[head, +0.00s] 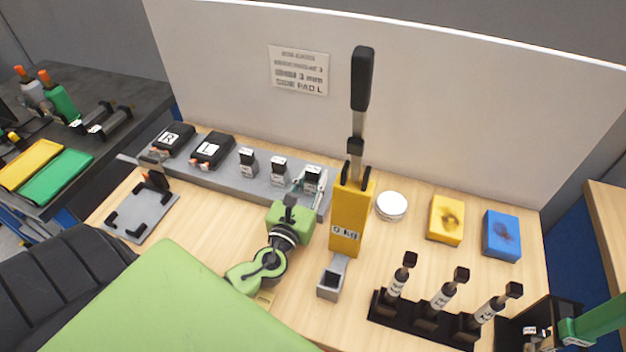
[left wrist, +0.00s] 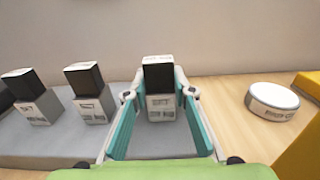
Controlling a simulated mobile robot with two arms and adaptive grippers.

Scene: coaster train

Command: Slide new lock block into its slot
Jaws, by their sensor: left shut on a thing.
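My left gripper (head: 309,182) is shut on the rightmost small block (head: 314,174), a grey-white labelled block with a black top, at the right end of the grey rack (head: 262,184). In the left wrist view the same block (left wrist: 160,105) stands upright between the two teal-padded fingers (left wrist: 158,108). I cannot tell whether it still touches the rack. A grey holder with a dark square opening (head: 331,280) sits at the foot of the yellow unit (head: 350,215). Part of my right arm (head: 590,322) shows at the lower right; its fingertips are not clear.
Two similar blocks (head: 247,162) (head: 279,171) and two black pads (head: 212,150) stand left on the rack. A white round tin (head: 391,206), yellow box (head: 446,219), blue box (head: 501,236) and black stand of tools (head: 425,325) lie right. A tall lever (head: 362,80) rises from the yellow unit.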

